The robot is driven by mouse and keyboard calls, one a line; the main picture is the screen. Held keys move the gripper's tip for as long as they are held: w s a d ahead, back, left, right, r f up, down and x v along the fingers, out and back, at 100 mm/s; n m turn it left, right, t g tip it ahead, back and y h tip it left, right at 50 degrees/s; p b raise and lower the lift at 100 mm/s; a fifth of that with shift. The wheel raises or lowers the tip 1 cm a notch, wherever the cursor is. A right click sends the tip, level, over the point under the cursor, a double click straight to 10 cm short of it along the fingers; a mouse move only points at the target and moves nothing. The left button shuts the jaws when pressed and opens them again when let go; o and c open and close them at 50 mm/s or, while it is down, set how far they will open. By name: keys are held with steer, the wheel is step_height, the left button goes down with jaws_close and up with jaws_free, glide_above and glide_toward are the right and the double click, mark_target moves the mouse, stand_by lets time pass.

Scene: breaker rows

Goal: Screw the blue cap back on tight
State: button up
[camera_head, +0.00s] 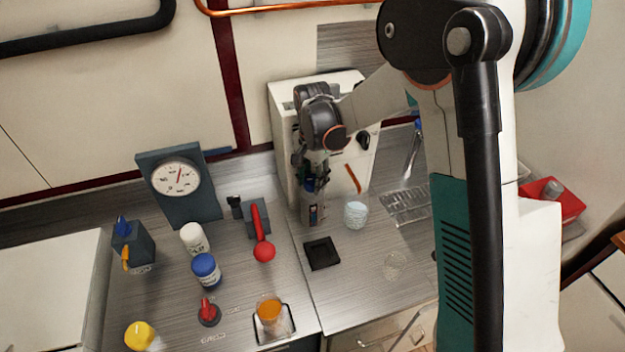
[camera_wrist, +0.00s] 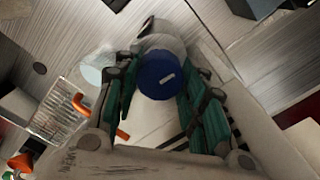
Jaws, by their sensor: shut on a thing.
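The blue cap (camera_wrist: 160,75) is between the green fingers of my gripper (camera_wrist: 158,88) in the wrist view, with a small pale mark on its top. A grey-white bottle body (camera_wrist: 163,42) shows just beyond the cap and looks in line with it. I cannot tell how tightly the cap sits. In the head view my gripper (camera_head: 313,172) points down over the upright bottle (camera_head: 313,213), in front of the white box. It is shut on the blue cap, which the fingers mostly hide there.
A second blue-capped jar (camera_head: 206,270), a white bottle (camera_head: 194,238) and a red-knobbed lever (camera_head: 262,235) stand to the left. A glass beaker (camera_head: 356,214) is close on the right. A black square tray (camera_head: 321,253) lies in front. The white box (camera_head: 285,120) stands behind.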

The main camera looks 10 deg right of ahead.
steer(key=m, duration=0.4)
steer(key=shift+f+b, duration=0.1)
steer(key=shift+b, duration=0.3)
steer(key=m, duration=0.3)
steer(key=shift+m+b, duration=0.35)
steer(key=shift+m, duration=0.05)
steer(key=m+b, duration=0.1)
steer(key=m, duration=0.5)
steer(key=o, duration=0.9)
